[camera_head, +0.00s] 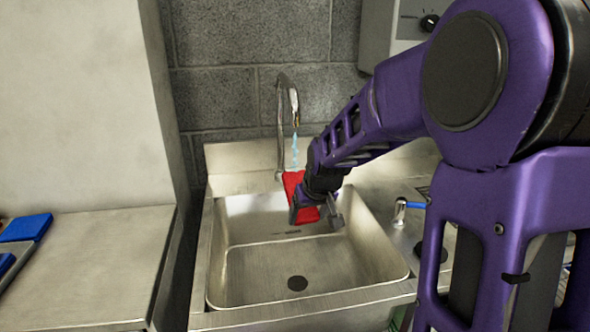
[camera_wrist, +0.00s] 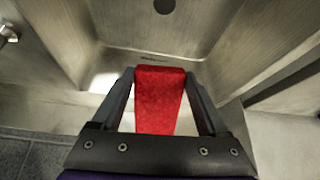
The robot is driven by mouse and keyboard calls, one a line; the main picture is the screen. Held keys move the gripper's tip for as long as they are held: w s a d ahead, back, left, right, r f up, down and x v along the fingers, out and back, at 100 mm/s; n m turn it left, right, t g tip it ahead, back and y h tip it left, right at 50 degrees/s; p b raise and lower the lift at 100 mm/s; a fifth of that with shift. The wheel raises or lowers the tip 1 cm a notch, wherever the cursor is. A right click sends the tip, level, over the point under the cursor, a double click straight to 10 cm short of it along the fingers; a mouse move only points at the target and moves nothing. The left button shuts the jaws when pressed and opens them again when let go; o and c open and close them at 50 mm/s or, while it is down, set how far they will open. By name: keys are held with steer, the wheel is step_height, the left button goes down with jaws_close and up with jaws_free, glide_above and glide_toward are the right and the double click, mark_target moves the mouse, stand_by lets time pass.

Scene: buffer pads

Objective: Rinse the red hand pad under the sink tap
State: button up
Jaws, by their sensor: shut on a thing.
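The red hand pad (camera_head: 294,187) is held over the back of the steel sink (camera_head: 236,276), below the tap (camera_head: 294,112). A thin blue stream of water (camera_head: 295,150) runs from the tap's spout down to the pad. My gripper (camera_head: 318,214) is shut on the pad. In the wrist view the red pad (camera_wrist: 160,97) sits between the two dark fingers of my gripper (camera_wrist: 160,88). The sink basin (camera_wrist: 125,18) and its drain show beyond it. Part of the pad is hidden behind my gripper in the head view.
A steel counter (camera_head: 100,260) lies to the left with blue pads (camera_head: 27,227) at its far left. A pale wall panel (camera_head: 75,110) rises beside it. A small metal fitting with a blue handle (camera_head: 410,205) stands right of the basin. The basin is empty.

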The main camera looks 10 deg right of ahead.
stand_by(0.3)
steer(key=s+d+p, duration=0.1)
steer(key=s+p, duration=0.3)
steer(key=s, duration=0.7)
steer(key=shift+s, duration=0.15)
step_height(320, 180, down, 9)
steer(key=w+a+m+p, duration=0.1)
steer(key=w+p, duration=0.1)
steer(key=shift+w+a+r+h+p, duration=0.2)
steer(key=shift+w+a+h+p, duration=0.1)
steer(key=shift+a, duration=0.1)
stand_by(0.6)
